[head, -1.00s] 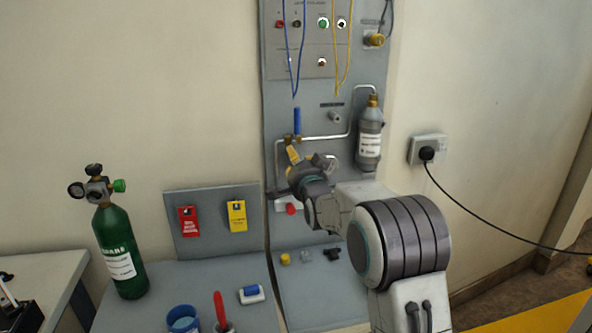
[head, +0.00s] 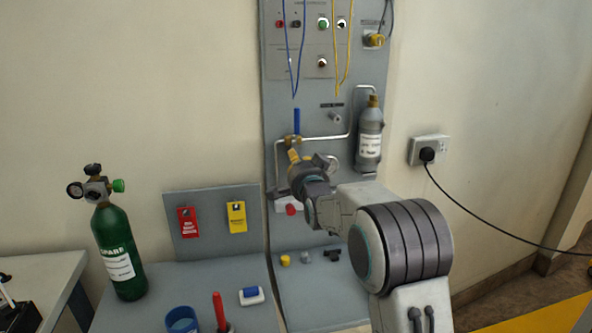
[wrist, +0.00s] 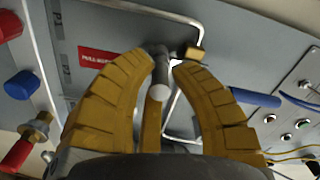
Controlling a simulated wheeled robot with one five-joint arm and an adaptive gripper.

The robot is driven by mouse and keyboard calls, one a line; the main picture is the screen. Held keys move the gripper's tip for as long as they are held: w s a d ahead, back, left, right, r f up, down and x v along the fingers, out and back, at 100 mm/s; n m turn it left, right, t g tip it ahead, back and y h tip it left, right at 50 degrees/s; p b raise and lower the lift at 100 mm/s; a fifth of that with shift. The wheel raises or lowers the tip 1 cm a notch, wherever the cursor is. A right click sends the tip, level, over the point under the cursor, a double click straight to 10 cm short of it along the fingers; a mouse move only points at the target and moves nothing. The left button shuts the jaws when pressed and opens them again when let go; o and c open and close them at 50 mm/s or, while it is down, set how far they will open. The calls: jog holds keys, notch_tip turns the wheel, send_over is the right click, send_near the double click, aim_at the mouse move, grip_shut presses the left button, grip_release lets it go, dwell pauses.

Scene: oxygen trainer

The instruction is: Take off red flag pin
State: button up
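A red flag with white lettering starting "PULL" (wrist: 97,56) lies against the grey panel, just beyond my left fingertip in the wrist view. In the head view my gripper (head: 294,157) is at the panel's pipework, and I cannot make out the flag there.
A blue lever (head: 297,121) stands just above my gripper, and a red knob (head: 291,209) sits below it. A grey bottle (head: 370,140) hangs to the right. A green cylinder (head: 118,250) and a blue cup (head: 182,320) stand on the bench at left.

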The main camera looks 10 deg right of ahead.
grip_shut()
jog(key=shift+s+b, duration=0.2)
jog(key=shift+b, duration=0.1)
jog(key=s+b, duration=0.5)
jog(key=s, duration=0.2)
jog(key=shift+s+b, duration=0.25)
jog(key=shift+b, duration=0.15)
dwell(1.0)
dwell(0.4)
jog(key=shift+f, duration=0.1)
